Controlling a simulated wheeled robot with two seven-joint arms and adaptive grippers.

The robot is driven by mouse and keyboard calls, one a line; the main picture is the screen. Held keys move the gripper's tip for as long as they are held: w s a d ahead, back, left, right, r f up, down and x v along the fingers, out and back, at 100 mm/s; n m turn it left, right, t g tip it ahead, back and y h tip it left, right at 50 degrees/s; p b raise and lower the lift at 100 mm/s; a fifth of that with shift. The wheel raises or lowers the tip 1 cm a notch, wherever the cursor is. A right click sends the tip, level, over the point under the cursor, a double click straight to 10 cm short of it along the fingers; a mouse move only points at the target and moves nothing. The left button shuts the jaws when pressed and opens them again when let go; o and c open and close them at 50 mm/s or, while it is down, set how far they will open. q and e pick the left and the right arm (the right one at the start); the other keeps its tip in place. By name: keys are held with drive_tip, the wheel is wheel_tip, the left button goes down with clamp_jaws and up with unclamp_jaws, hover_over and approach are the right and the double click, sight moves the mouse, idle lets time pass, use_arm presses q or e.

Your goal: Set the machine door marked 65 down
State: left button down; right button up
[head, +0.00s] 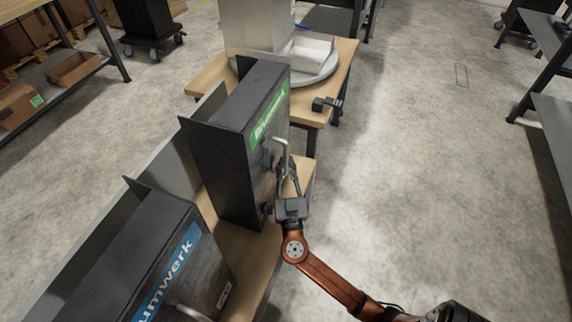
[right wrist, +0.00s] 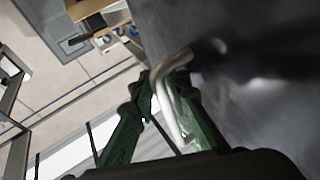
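A dark machine with a green label (head: 270,117) stands on the wooden bench, its door side facing right. A bent silver handle (head: 281,147) sticks out from it. My right gripper (head: 287,165) is at this handle. In the right wrist view, the handle (right wrist: 167,95) runs between the green fingers (right wrist: 163,85), which close in on it near its bend. The contact is partly hidden. A second dark machine with a blue label (head: 168,272) stands nearer. No 65 can be read on either machine. My left gripper is not in view.
Behind the machines, a white tray (head: 308,55) and a pale box (head: 256,25) rest on a round plate on a wooden table. A small black object (head: 325,104) sits at that table's edge. The floor (head: 400,150) to the right is clear.

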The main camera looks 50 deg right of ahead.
drive_tip(key=shift+o, duration=1.3)
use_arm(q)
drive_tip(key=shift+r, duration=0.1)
